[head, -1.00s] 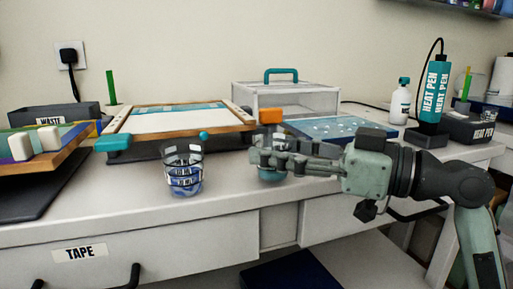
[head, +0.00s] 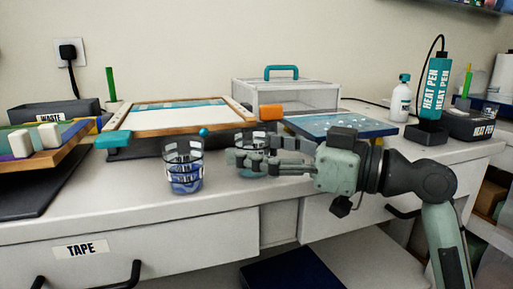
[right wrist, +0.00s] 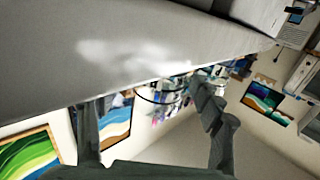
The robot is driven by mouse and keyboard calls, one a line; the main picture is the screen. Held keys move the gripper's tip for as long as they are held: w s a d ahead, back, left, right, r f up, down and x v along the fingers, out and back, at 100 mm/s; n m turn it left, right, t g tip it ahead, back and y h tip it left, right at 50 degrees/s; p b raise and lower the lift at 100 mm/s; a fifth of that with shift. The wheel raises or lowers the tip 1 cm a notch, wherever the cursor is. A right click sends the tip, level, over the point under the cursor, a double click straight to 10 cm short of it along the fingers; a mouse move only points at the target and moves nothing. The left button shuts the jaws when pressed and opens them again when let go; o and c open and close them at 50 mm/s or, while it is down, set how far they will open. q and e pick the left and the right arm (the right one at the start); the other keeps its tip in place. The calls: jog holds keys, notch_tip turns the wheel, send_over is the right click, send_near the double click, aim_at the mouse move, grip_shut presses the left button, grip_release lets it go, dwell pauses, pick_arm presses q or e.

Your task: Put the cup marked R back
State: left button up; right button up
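A clear cup (head: 252,140) with a teal tint at its base is between the fingers of my right gripper (head: 250,160), near the front of the bench. The fingers cover its middle, and no letter on it can be read. In the right wrist view the clear rim of this cup (right wrist: 160,97) shows between the two fingers (right wrist: 150,115). A second clear cup (head: 184,170) with blue liquid and pale markings stands upright on the bench to the left, apart from the gripper. Its marking is too small to read. My left gripper is not in view.
A wood-framed board (head: 170,118) lies behind the cups. A clear box with a teal handle (head: 290,97) and a blue dotted mat (head: 340,127) are behind the right gripper. A heat pen (head: 435,90) and a white bottle (head: 400,100) stand at the right.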

jog(key=shift+d, duration=0.2)
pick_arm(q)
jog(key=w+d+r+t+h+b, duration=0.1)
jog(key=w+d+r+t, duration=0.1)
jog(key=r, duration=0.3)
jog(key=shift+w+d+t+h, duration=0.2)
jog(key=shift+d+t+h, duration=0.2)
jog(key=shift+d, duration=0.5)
pick_arm(e)
jog(key=v, duration=1.1)
jog(key=shift+s+d, duration=0.25)
jog(key=shift+r, duration=0.1)
